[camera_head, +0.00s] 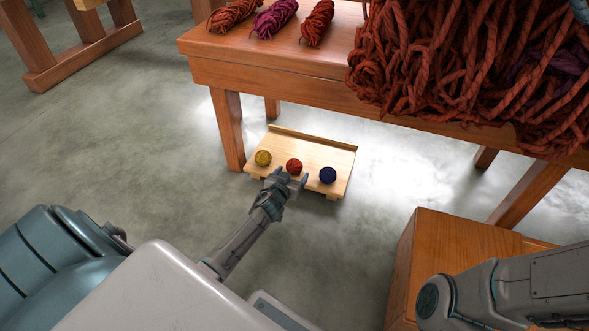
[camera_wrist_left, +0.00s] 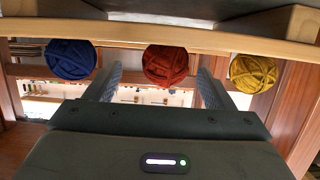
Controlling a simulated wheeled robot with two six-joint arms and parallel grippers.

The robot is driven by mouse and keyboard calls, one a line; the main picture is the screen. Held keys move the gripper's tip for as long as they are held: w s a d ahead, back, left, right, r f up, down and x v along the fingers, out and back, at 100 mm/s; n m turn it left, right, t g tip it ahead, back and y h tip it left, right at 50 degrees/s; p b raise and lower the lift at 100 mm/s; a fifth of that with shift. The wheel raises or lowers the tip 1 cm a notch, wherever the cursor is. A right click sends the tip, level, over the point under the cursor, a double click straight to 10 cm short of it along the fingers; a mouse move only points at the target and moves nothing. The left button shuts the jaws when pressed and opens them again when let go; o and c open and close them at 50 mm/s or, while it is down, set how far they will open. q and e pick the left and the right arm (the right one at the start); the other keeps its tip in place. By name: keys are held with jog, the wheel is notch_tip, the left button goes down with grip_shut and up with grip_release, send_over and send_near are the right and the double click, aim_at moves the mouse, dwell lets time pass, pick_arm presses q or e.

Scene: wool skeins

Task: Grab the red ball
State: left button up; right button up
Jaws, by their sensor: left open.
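My right gripper is out of view.
A wooden table (camera_head: 270,70) stands above and behind the stand, its leg (camera_head: 227,130) close to the stand's left. Yarn skeins (camera_head: 276,17) and a large rust-red yarn heap (camera_head: 450,60) lie on it. A wooden box (camera_head: 440,245) is at right.

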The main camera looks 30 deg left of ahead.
aim_at(292, 171)
pick_arm(q)
jog(key=b+x, duration=0.1)
jog(key=x, duration=0.1)
jog(key=b+x, duration=0.1)
jog(key=x, duration=0.1)
jog(key=shift+w+a+f, duration=0.1)
jog(key=shift+a, duration=0.35)
jog(key=shift+w+a, duration=0.1)
jog(key=shift+w, duration=0.4)
jog(key=c, duration=1)
